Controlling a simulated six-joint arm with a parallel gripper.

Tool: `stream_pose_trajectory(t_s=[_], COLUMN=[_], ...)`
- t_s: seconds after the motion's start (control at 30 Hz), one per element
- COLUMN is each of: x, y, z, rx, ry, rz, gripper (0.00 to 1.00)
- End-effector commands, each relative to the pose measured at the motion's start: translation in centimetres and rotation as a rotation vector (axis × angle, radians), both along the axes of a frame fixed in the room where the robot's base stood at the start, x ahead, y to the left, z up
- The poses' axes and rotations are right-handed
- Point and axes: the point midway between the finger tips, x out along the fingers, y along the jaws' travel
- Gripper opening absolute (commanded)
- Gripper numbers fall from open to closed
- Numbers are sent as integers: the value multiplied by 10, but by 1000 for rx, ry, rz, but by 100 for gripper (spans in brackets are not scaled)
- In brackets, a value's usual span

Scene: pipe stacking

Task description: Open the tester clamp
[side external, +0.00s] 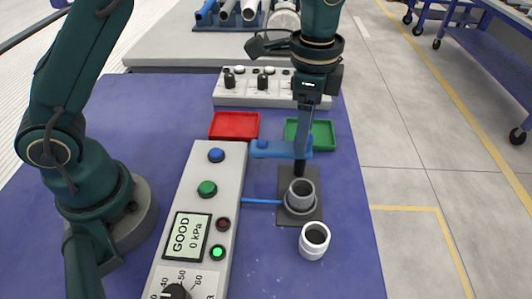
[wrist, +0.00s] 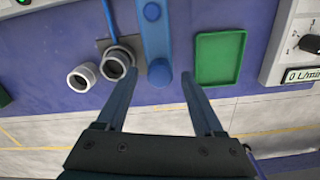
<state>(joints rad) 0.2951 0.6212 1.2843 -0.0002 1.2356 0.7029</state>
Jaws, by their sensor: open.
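The tester clamp's blue arm (side external: 272,150) sits on a dark post at the back of the tester's dark base plate (side external: 285,215). It points left, beside the grey pipe fitting (side external: 300,193) and not over it. The fitting stands upright in the tester, its mouth uncovered. In the wrist view the blue clamp arm (wrist: 155,35) ends in a round knob between my fingertips. My gripper (side external: 303,152) points down at the clamp's post end. It is open in the wrist view (wrist: 161,76), one finger each side of the knob. Contact cannot be told.
A white pipe fitting (side external: 314,241) stands in front of the tester. The control panel (side external: 205,180) at left reads GOOD, 0 kPa, with a lit green lamp. A red tray (side external: 234,125) and a green tray (side external: 322,135) lie behind, before a valve panel (side external: 250,95).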

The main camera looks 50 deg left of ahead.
Motion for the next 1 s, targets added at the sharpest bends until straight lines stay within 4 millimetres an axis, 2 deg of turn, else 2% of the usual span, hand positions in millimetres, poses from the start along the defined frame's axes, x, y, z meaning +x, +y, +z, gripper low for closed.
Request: stream_pose_trajectory(t_s=[0.13,0.33,0.77,0.87,1.0], x=[1,1,0,3,-5], y=[0,0,1,5,21], z=[21,41,47,61,93], rx=[-2,-2,-1,-12,-30], ry=[-7,-5,-3,-40,-109], rz=[0,0,3,17,55], gripper=[69,69,69,69,69])
